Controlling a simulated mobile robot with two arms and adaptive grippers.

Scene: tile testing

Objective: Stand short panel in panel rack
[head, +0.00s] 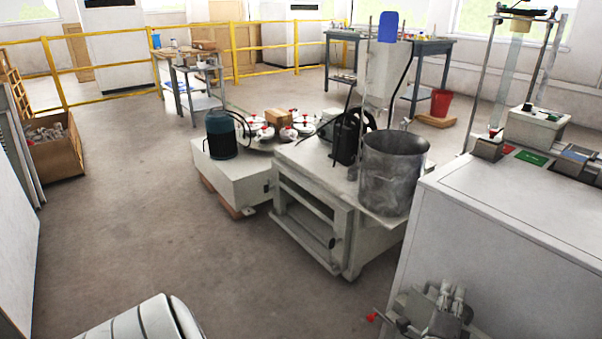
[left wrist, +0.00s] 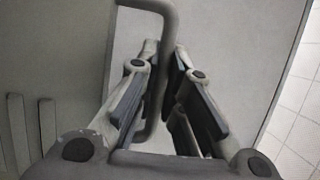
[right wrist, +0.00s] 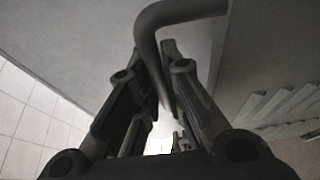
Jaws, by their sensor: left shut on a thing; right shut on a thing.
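My left gripper (left wrist: 164,52) is shut around a grey bent bar (left wrist: 170,20) in the left wrist view. The bar runs down between its two dark fingers. My right gripper (right wrist: 155,58) is likewise shut around a grey bent bar (right wrist: 185,12) in the right wrist view. A plain flat grey surface lies behind each bar. I cannot tell whether the bars belong to the short panel. I cannot make out the short panel or the panel rack with certainty.
A white bench (head: 500,240) stands at right. A grey metal drum (head: 393,175) sits on a light machine (head: 300,165) in the middle. A wooden box (head: 55,160) stands at left, beside a pale upright surface (head: 15,235). Floor (head: 130,200) between them is clear.

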